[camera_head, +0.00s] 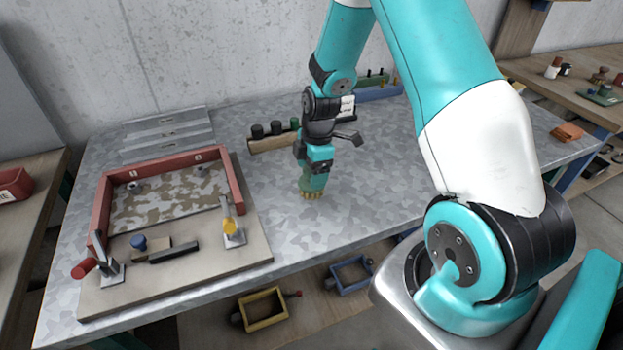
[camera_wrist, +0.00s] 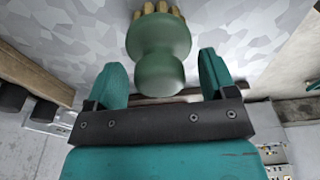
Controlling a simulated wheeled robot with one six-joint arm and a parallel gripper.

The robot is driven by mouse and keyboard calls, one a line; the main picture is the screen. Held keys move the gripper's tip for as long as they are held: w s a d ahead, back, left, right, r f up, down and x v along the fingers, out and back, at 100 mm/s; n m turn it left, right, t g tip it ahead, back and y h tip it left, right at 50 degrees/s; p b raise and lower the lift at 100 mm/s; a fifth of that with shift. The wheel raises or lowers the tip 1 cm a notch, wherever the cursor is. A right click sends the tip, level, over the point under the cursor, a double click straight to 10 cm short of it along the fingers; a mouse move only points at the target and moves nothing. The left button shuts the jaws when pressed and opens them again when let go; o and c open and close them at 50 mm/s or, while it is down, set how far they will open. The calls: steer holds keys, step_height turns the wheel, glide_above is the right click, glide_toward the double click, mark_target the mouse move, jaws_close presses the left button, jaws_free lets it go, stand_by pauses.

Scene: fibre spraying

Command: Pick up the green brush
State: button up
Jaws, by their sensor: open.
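The green brush (camera_wrist: 158,52) has a rounded green handle and tan bristles. In the wrist view its handle end lies between the two open fingers of my gripper (camera_wrist: 160,80), with a gap showing on each side. In the head view the brush (camera_head: 312,184) stands upright, bristles down, on the grey metal table (camera_head: 350,208). My gripper (camera_head: 316,167) is directly above and around its top, pointing down. The upper part of the handle is hidden by the gripper in the head view.
A wooden block with dark knobs (camera_head: 266,142) stands just behind and left of my gripper. A red-edged fixture board (camera_head: 236,185) with clamps fills the table's left side. A blue rack (camera_head: 383,92) stands at the back. The table right of the brush is clear.

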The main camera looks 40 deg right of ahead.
steer(key=c, duration=1)
step_height(320, 180, up, 20)
steer(key=b, duration=0.2)
steer(key=shift+b, duration=0.3)
